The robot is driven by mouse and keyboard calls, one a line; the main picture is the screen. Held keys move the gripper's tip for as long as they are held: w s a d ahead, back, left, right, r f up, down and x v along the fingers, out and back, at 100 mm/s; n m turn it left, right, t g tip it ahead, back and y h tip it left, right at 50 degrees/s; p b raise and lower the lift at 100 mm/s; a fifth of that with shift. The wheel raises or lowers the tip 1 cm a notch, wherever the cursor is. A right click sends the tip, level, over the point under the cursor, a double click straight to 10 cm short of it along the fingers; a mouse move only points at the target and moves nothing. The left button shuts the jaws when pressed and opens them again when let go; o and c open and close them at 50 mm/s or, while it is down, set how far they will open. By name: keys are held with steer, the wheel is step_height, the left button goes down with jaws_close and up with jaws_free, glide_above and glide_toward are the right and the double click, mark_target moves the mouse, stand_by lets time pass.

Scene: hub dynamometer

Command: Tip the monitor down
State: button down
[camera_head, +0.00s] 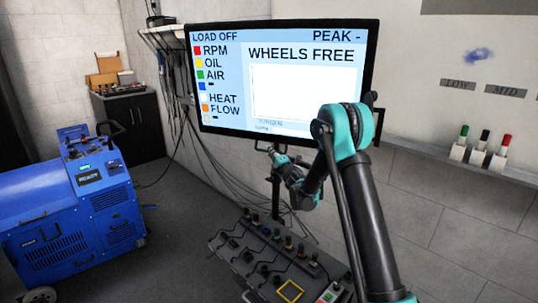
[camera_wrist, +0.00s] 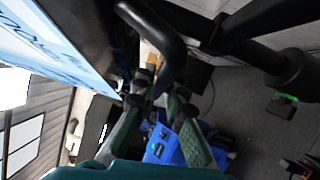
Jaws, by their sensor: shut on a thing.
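The monitor (camera_head: 300,95) is a wide black-framed screen reading "WHEELS FREE", standing on a dark post above a control panel. It looks roughly upright, turned a little. In the wrist view its lit screen (camera_wrist: 55,45) fills the upper left, and a black loop handle (camera_wrist: 160,35) stands out at its edge. My gripper (camera_head: 277,157) is at the monitor's lower edge in the head view. In the wrist view my gripper (camera_wrist: 161,92) has its two fingers on either side of the handle's end, shut on it. The exact contact is partly hidden by the fingers.
The control panel (camera_head: 280,265) with several knobs lies below the monitor. A blue machine (camera_head: 75,205) stands on the floor at left, with a black cabinet (camera_head: 130,122) behind. Cables hang behind the monitor. Several coloured switches (camera_head: 481,148) sit on the right wall ledge.

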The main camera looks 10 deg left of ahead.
steer(key=w, duration=0.1)
steer(key=w+d, duration=0.1)
steer(key=w, duration=0.1)
steer(key=shift+w, duration=0.25)
steer(key=c, duration=1.6)
jaws_free()
steer(key=shift+o, duration=0.2)
steer(key=v, duration=1.2)
steer(key=shift+c, duration=0.3)
